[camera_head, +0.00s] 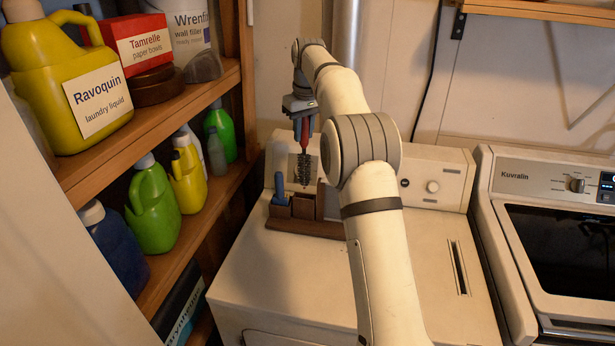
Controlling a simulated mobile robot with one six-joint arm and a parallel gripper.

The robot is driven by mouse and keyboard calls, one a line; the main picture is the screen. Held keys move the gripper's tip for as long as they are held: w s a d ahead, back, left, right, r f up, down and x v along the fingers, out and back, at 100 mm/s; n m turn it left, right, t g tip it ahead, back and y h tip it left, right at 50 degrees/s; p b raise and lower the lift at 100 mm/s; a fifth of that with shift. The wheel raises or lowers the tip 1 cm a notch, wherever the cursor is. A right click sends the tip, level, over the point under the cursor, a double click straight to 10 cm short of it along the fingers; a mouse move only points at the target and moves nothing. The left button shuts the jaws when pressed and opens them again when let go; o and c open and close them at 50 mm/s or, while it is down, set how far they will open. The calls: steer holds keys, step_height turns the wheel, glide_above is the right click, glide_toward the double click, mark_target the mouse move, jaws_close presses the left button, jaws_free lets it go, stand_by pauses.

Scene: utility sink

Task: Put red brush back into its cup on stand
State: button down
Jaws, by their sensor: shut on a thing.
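The red brush (304,163) hangs upright from my gripper (303,116), with its red handle up and its dark bristle head down. My gripper is shut on the handle, near the back of the white machine. The brown stand (292,226) sits on the machine top, with brown cups (304,206) on it. A blue-handled brush (280,188) stands in the left cup. The red brush's bristles are above the cups, seemingly over the middle one; the exact gap is hard to tell. My arm hides the stand's right part.
The white machine (270,290) has a control panel (432,185) behind the stand. A wooden shelf (150,125) with several bottles stands at left. A second machine (560,240) is at right. The machine's front left top is clear.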

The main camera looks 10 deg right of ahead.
mark_target(303, 175)
step_height(303, 175, down, 11)
steer(key=shift+p, duration=0.35)
steer(key=shift+f, duration=0.2)
steer(key=c, duration=1.2)
jaws_free()
